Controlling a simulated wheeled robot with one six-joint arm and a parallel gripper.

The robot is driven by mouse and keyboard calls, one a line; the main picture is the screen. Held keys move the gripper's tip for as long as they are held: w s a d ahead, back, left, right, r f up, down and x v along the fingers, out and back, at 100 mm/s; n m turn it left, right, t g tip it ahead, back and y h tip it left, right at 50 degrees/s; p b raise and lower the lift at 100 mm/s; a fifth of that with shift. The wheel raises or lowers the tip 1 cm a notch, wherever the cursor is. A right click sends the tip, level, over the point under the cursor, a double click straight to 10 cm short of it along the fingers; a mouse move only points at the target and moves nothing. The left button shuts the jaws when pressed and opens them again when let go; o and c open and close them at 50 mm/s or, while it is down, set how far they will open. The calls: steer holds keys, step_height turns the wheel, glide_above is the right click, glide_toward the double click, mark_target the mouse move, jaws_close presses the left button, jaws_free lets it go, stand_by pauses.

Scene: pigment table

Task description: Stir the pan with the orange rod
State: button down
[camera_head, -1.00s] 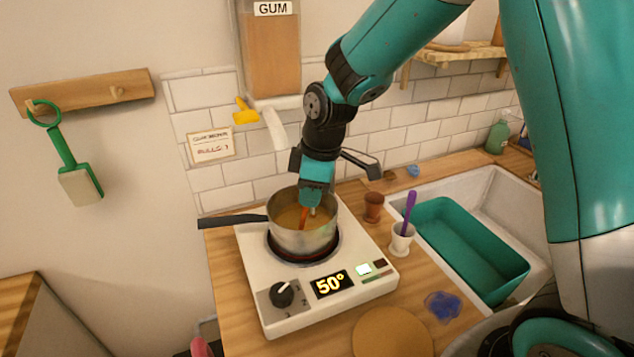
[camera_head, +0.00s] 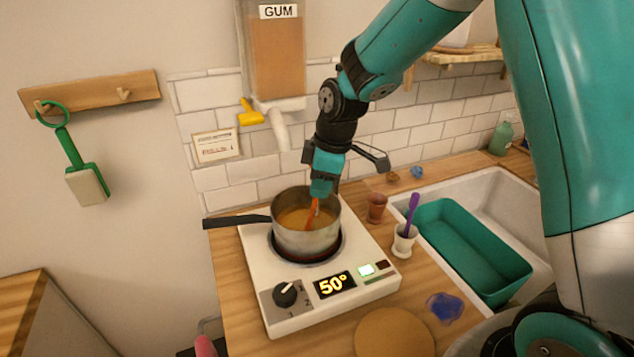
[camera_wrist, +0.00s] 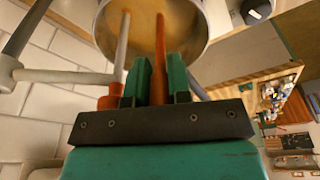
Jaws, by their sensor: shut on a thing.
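The steel pan (camera_head: 308,241) stands on the hot plate, its dark handle pointing left. It holds orange-brown liquid (camera_head: 291,217). My gripper (camera_head: 319,196) is above the right part of the pan, shut on the orange rod (camera_head: 313,213). The rod slants down, and its lower end is in the liquid, hidden. In the wrist view, the rod (camera_wrist: 160,55) runs between the two green fingers of my gripper (camera_wrist: 161,75) into the pan (camera_wrist: 201,22).
The white hot plate (camera_head: 375,290) shows 50°. Right of it are a brown cup (camera_head: 376,207) and a white cup (camera_head: 404,245) holding a purple rod. A teal basin (camera_head: 470,250) sits in the sink. In the wrist view, a grey rod (camera_wrist: 122,50) with an orange end is beside my fingers.

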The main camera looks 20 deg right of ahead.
steer(key=shift+d+r+p, duration=0.2)
steer(key=shift+r+p, duration=0.15)
steer(key=shift+r, duration=0.05)
steer(key=shift+a+r, duration=0.15)
steer(key=shift+r, duration=0.2)
steer(key=shift+s+d+r+p, duration=0.1)
steer(key=shift+d+r+p, duration=0.25)
steer(key=shift+d+p, duration=0.2)
steer(key=shift+a+r+p, duration=0.1)
steer(key=shift+r+p, duration=0.4)
steer(key=shift+r, duration=0.2)
steer(key=shift+s+d+r+p, duration=0.1)
steer(key=shift+d+r+p, duration=0.05)
steer(key=shift+r+p, duration=0.55)
steer(key=shift+s+d+r+p, duration=0.2)
steer(key=shift+r+p, duration=0.25)
steer(key=shift+r, duration=0.4)
steer(key=shift+s+d+r+p, duration=0.1)
steer(key=shift+d+r+p, duration=0.05)
steer(key=shift+r+p, duration=0.55)
steer(key=shift+w+r, duration=0.1)
steer(key=shift+r, duration=0.05)
